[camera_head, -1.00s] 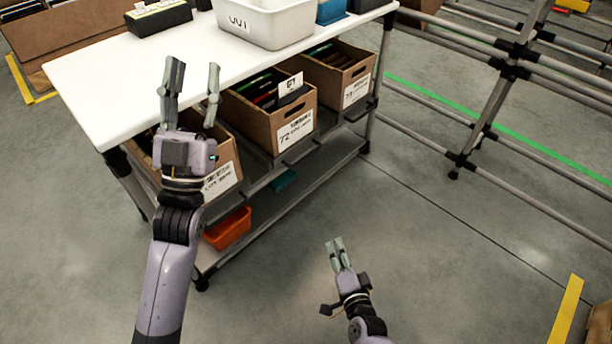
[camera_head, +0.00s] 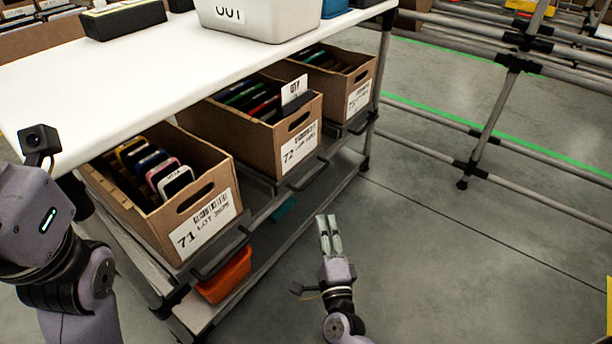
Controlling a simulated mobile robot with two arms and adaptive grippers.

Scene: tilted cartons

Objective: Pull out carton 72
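Carton 72 (camera_head: 262,143) is a brown open-top box, the middle one of three on the tilted shelf below the white table top. Its white label reads 72, with a dark handle slot above it. It holds dark, green and red flat items and an upright white card. My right gripper (camera_head: 328,218) is low in front of the rack, over the floor, apart from the carton. Its two fingers lie close together with nothing seen between them. My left arm stands at the left edge near the table top, and its gripper fingers are out of view.
Carton 71 (camera_head: 193,204), with phone-like items, stands left of carton 72, and another carton (camera_head: 348,86) stands right. An orange bin (camera_head: 224,275) is on the lower shelf. A white bin (camera_head: 262,22) is on the table top (camera_head: 60,85). Floor right of my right gripper is clear.

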